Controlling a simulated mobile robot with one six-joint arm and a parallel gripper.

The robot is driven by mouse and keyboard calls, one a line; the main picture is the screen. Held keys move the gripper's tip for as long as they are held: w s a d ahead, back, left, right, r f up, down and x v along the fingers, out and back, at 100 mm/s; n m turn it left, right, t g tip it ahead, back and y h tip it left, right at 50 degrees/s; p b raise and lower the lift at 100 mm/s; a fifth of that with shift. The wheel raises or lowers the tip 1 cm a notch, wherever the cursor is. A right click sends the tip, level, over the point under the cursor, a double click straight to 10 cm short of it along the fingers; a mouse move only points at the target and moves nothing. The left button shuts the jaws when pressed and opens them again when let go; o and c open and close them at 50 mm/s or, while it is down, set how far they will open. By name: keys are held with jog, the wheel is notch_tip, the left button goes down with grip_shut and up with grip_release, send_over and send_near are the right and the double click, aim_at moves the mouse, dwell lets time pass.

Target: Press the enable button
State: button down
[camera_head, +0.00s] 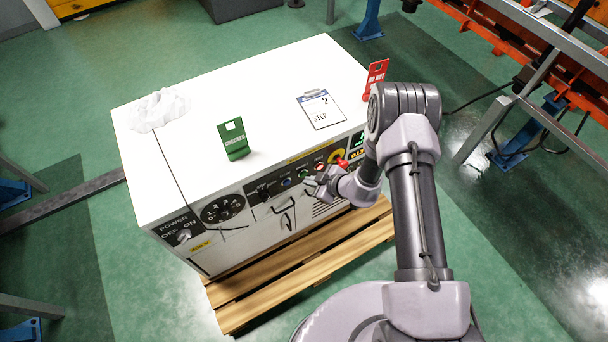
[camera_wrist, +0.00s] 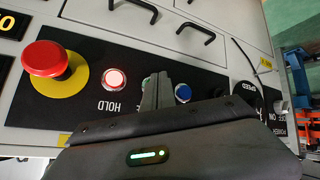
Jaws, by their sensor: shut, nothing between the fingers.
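The control panel (camera_wrist: 215,82) fills much of the wrist view, turned so that its lettering is upside down. It carries a blue button (camera_wrist: 182,93), a green button (camera_wrist: 147,82) mostly hidden behind my fingers, and a lit red button (camera_wrist: 115,79) marked HOLD. The labels by the blue and green buttons are covered, so I cannot read which says enable. My gripper (camera_wrist: 158,78) is shut and empty, its tips over the panel between green and blue. In the head view my gripper (camera_head: 311,187) is at the cabinet's front, just below the button row.
A red mushroom stop (camera_wrist: 46,60) on a yellow disc is beside HOLD. Black handles (camera_wrist: 195,35) stick out from the front. The white cabinet (camera_head: 200,100) stands on a wooden pallet (camera_head: 300,268). A green sign (camera_head: 233,140) and a clipboard (camera_head: 321,110) are on top.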

jog(key=shift+w+a, duration=0.2)
jog(key=shift+w, duration=0.15)
dwell(0.5)
jog(key=shift+s, duration=0.1)
jog(key=shift+s+d, duration=0.45)
jog(key=shift+s, duration=0.15)
jog(key=shift+s+d+p, duration=0.45)
jog(key=shift+s+d, duration=0.25)
jog(key=shift+s, duration=0.35)
jog(key=shift+s+d+p, duration=0.45)
jog(key=shift+s+d, duration=0.25)
jog(key=shift+s, duration=0.3)
